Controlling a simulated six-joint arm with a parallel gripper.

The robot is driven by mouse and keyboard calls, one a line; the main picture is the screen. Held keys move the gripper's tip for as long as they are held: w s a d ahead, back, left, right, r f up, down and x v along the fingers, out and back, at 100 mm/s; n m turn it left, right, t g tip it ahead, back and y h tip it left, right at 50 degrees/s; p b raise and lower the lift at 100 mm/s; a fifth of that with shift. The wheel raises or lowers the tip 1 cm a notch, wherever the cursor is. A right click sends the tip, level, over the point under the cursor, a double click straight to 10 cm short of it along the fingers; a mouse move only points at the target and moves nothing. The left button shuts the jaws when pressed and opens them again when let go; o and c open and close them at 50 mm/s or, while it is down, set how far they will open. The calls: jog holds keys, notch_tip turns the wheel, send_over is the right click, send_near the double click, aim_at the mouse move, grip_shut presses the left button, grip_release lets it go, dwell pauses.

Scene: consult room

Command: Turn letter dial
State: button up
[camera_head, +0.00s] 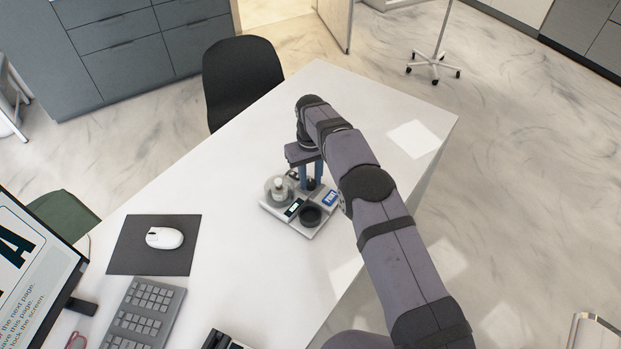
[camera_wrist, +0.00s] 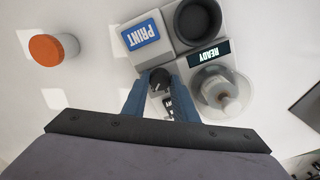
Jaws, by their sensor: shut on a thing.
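A small grey and white label device (camera_head: 296,224) stands on the white table. My gripper (camera_head: 312,184) points down at its far side. In the wrist view, my gripper (camera_wrist: 160,84) has its two blue fingers closed on a small dark dial (camera_wrist: 160,80). A lettered strip lies just below the dial, partly hidden by a finger. The device carries a blue PRINT button (camera_wrist: 147,34), a small screen reading READY (camera_wrist: 208,54), a dark round cup (camera_wrist: 197,20) and a clear round dome (camera_wrist: 220,92) with a pale knob.
An orange-capped container (camera_wrist: 46,50) stands apart on the table in the wrist view. A mouse (camera_head: 164,238) on a dark pad (camera_head: 125,250), a keyboard (camera_head: 142,318) and a monitor (camera_head: 35,262) stand at the left. The table beyond the device is largely clear.

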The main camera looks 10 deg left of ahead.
jog(key=n+b, duration=0.1)
jog(key=n, duration=0.3)
jog(key=shift+n, duration=0.4)
jog(key=n, duration=1)
jog(key=shift+a+r+b, duration=0.1)
jog(key=shift+b, duration=0.2)
jog(key=n, duration=0.4)
jog(key=shift+n, duration=0.3)
